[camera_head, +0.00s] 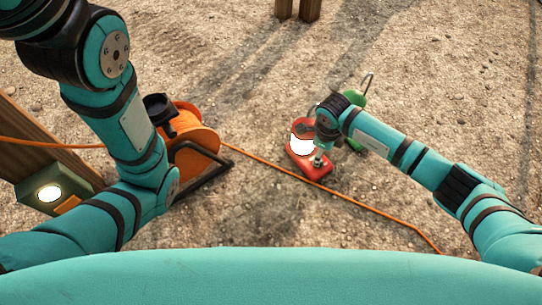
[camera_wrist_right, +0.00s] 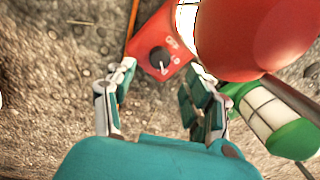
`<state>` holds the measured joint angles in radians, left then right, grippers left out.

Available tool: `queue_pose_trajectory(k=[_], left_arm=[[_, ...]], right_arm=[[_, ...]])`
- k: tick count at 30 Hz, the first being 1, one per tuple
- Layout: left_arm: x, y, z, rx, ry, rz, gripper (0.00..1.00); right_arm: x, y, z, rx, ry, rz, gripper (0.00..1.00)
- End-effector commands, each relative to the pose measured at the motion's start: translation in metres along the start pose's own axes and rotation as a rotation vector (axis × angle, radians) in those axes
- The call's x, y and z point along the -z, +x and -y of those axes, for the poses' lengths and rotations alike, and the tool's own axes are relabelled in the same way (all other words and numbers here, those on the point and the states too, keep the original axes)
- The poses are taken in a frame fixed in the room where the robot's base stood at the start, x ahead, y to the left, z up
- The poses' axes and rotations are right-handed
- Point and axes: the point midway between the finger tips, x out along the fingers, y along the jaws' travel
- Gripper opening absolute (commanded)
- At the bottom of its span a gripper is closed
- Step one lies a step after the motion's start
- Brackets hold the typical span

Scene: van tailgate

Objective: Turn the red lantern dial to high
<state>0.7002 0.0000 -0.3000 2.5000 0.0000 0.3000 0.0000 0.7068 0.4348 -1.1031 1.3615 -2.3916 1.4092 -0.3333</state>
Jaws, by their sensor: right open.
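The red lantern (camera_head: 313,172) stands on the gravel right of centre, with its white globe lit. In the right wrist view its red base (camera_wrist_right: 145,42) carries a round black dial (camera_wrist_right: 160,58) with a pale pointer mark and small white markings beside it. The pointer seems to face the lower right of that view; I cannot read the markings. My right gripper (camera_wrist_right: 163,73) is open, its fingers apart on either side of the dial, with no clear contact. In the head view my right wrist partly covers the lantern. My left gripper is out of view.
A lit box (camera_head: 48,192) sits by a wooden post.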

Motion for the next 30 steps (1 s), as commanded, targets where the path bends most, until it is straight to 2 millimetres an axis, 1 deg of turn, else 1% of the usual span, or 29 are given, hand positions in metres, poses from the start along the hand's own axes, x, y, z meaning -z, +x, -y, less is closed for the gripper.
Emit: queue_pose_trajectory(k=[1,17,18,19,30], left_arm=[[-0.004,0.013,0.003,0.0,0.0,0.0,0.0],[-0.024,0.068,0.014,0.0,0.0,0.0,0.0],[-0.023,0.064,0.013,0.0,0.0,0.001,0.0],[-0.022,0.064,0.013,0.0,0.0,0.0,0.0],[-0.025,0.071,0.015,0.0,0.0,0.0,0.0]], right_arm=[[0.0,-0.018,0.001,0.002,-0.001,0.0,0.53],[0.0,-0.123,0.001,0.002,0.0,0.0,0.53],[-0.004,-0.117,-0.009,-0.024,0.0,0.014,0.53],[-0.007,-0.117,-0.015,-0.041,0.0,0.026,0.53],[-0.041,-0.132,-0.079,-0.242,0.009,0.166,0.53]])
